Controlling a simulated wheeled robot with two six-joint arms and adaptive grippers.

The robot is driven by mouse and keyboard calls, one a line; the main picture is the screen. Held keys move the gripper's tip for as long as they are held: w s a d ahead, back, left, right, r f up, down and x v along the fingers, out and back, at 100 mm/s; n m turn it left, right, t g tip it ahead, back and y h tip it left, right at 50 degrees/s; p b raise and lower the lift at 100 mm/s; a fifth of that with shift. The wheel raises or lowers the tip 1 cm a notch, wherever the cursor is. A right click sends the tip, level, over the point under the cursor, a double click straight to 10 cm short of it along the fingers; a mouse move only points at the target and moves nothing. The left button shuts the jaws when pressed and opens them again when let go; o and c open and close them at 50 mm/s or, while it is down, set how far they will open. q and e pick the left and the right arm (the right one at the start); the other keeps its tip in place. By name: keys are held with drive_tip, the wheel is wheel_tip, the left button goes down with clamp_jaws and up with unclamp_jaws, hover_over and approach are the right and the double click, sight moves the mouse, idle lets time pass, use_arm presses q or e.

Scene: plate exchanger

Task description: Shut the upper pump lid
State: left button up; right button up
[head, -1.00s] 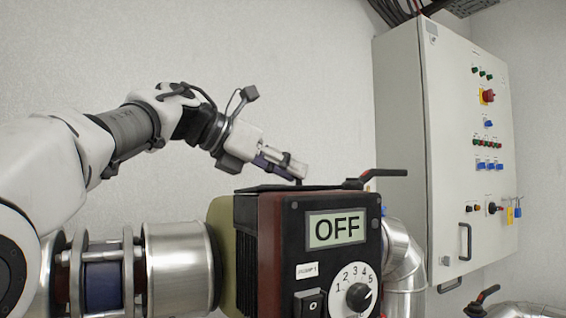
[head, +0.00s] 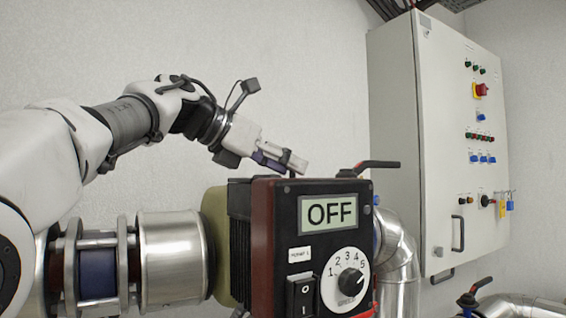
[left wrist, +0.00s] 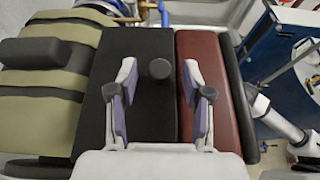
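The pump box (head: 240,240) stands at the centre of the head view, its front display reading OFF. Its top shows edge-on there, so I cannot tell how far the upper lid is open. In the left wrist view the top has a black section (left wrist: 138,50) beside a dark red section (left wrist: 205,60). A dark round knob (left wrist: 159,69) stands up from the black section. My left gripper (head: 298,166) is just above the box top. In the left wrist view its fingers (left wrist: 159,80) are spread on either side of the knob, with gaps visible. My right gripper is not seen.
A grey control cabinet (head: 430,150) hangs on the right wall.

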use_arm(q)
drive_tip(key=shift+r, duration=0.1)
drive_tip(key=v, duration=1.2)
drive_tip(key=shift+d, duration=0.1)
drive_tip(key=shift+s, duration=0.1)
